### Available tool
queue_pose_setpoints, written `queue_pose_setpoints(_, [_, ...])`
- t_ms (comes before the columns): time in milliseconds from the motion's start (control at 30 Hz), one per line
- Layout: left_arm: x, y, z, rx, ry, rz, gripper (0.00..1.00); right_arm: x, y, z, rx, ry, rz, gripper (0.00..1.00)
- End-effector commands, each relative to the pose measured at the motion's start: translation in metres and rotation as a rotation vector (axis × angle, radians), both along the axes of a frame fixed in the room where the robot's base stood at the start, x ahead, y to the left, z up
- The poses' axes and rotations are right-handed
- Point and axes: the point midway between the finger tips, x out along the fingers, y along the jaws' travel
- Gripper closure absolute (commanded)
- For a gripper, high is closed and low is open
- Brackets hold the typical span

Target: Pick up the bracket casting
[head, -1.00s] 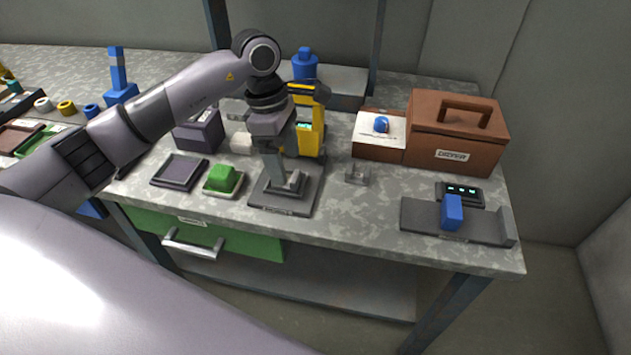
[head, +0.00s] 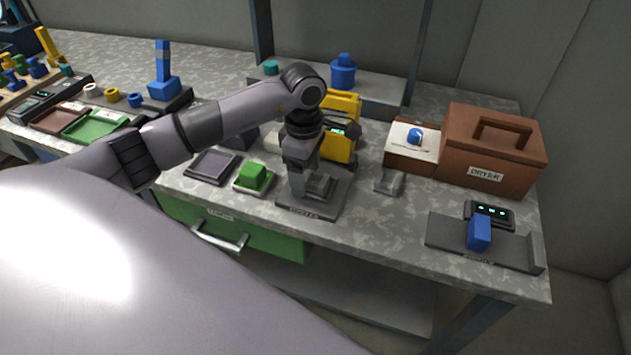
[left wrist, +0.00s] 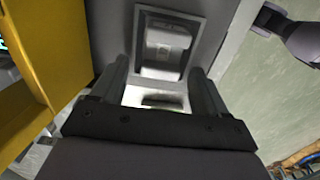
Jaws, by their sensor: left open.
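A grey metal block (head: 319,186) sits in a dark labelled plate (head: 330,208) near the front of the bench. In the left wrist view the block (left wrist: 166,48) lies in its square recess, just beyond my fingers. A small light grey metal bracket (head: 389,182) stands on the bench to the right of the plate. I cannot tell for sure which of these is the bracket casting. My left gripper (head: 298,194) points down over the left part of the plate, open and empty. Its two fingers also show in the left wrist view (left wrist: 160,70). My right gripper is not in view.
A yellow device (head: 341,140) stands close behind my left gripper. A green button (head: 252,176) and a dark tray (head: 212,167) are on its left. A brown dryer box (head: 492,150) and a grey fixture with a blue block (head: 479,232) are on the right.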

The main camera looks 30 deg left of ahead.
Motion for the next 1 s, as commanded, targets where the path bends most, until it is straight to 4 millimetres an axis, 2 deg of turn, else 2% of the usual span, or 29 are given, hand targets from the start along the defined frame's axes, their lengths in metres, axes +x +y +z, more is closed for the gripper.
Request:
queue_pose_setpoints(67, [0.000, 0.000, 0.000, 0.000, 0.000, 0.000, 0.26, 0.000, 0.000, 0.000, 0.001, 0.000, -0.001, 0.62])
queue_pose_setpoints(267, [0.000, 0.000, 0.000, 0.000, 0.000, 0.000, 0.87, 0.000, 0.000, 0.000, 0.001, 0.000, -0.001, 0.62])
queue_pose_setpoints(567, [0.000, 0.000, 0.002, -0.001, -0.001, 0.000, 0.89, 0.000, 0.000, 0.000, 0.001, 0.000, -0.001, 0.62])
queue_pose_setpoints(767, [0.001, 0.000, 0.014, -0.001, -0.003, 0.001, 0.89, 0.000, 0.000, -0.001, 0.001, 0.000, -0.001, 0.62])
queue_pose_setpoints(867, [0.001, 0.000, 0.030, -0.001, -0.005, 0.001, 0.89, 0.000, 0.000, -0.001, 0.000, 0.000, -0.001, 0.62])
queue_pose_setpoints(1000, [0.002, 0.000, 0.064, 0.000, -0.008, 0.000, 0.89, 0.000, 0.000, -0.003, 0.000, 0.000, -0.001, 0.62])
